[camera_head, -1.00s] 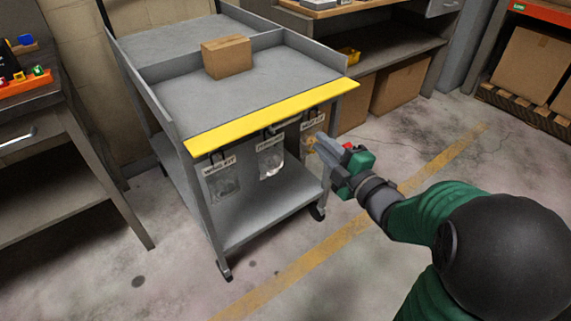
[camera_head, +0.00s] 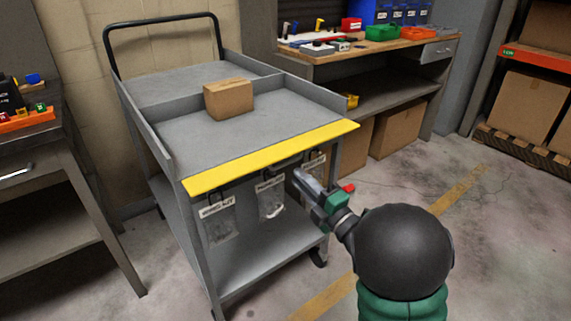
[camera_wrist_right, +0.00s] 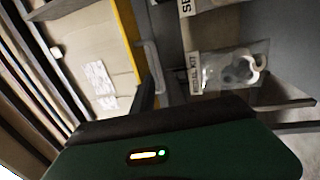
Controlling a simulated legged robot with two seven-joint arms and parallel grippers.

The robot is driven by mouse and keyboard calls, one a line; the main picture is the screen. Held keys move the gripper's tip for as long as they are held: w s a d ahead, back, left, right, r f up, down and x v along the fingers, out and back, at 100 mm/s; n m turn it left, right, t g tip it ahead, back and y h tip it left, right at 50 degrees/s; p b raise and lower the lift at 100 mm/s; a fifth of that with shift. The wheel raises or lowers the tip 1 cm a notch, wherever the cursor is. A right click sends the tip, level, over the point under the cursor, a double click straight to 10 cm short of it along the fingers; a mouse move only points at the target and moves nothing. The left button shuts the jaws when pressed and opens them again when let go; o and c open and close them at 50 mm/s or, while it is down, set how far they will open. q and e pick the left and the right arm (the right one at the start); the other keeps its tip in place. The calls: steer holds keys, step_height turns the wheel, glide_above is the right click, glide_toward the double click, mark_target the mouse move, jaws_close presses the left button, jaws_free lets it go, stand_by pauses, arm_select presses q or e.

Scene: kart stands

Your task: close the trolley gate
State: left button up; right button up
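The grey trolley (camera_head: 212,136) stands in the middle of the head view. Its yellow-edged gate (camera_head: 270,158) is at the near end of the top deck. A grey handle (camera_head: 287,163) sits just under the yellow strip. The wrist view also shows the yellow strip (camera_wrist_right: 127,35) and the handle (camera_wrist_right: 152,66). My right gripper (camera_head: 298,173) is just below and right of the handle, in front of the hanging bags. Contact with the handle cannot be told. Its fingers look close together, but their opening is unclear. My left gripper is out of view.
A cardboard box (camera_head: 228,98) sits on the deck. Labelled clear bags (camera_head: 270,197) hang below the yellow strip. A dark table (camera_head: 60,165) stands close on the left. A workbench (camera_head: 365,48) with bins is behind. The floor to the right is open.

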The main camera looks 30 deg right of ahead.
mark_target(285, 165)
steer(key=w, duration=0.2)
steer(key=w+b, duration=0.1)
steer(key=w, duration=0.1)
steer(key=w+r, duration=0.1)
steer(key=w, duration=0.2)
steer(key=shift+a+r, duration=0.1)
steer(key=shift+a, duration=0.2)
steer(key=shift+s, duration=0.1)
steer(key=shift+c, duration=0.3)
jaws_close()
